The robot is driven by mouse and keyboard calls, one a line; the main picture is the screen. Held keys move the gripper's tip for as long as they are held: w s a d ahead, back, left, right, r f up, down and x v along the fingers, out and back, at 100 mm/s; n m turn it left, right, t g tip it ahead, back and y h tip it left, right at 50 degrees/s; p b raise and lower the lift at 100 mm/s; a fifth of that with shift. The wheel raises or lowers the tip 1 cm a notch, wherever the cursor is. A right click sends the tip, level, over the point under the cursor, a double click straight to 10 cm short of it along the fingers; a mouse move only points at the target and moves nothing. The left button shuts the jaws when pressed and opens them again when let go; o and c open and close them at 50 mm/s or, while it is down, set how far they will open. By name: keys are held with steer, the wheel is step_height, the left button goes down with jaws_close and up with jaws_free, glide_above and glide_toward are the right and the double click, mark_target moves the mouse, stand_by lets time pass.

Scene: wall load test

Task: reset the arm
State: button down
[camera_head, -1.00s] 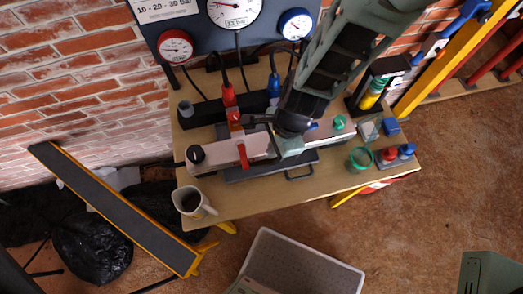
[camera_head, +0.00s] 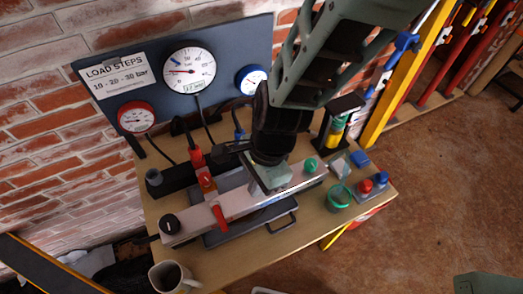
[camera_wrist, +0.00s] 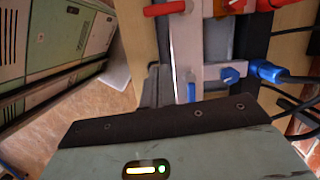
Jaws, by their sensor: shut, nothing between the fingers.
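My arm comes down from the top of the head view, over the right part of the workbench (camera_head: 240,262). The bar (camera_head: 190,222) lies across the bench, with a red lever (camera_head: 219,217), a black knob (camera_head: 169,224) and a green knob (camera_head: 310,165). My wrist hides part of it.
A gauge panel (camera_head: 110,55) stands behind the bench. A mug (camera_head: 170,277) is at the front left, a green cup (camera_head: 339,196) and red and blue buttons (camera_head: 366,186) at the right.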

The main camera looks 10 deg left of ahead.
steer(key=s+d+r+n+b, duration=0.1)
steer(key=d+r+n, duration=0.3)
steer(key=d, duration=0.3)
steer(key=s+d+r+n+t+h+b, duration=0.1)
steer(key=d+r+n, duration=0.4)
steer(key=d+n, duration=0.2)
steer(key=s+d+r+n+t+b, duration=0.1)
steer(key=s+d+r+n, duration=0.1)
steer(key=d+r+n, duration=0.3)
steer(key=d+n, duration=0.1)
steer(key=d, duration=0.2)
steer(key=shift+d+r, duration=0.15)
steer(key=shift+d, duration=0.1)
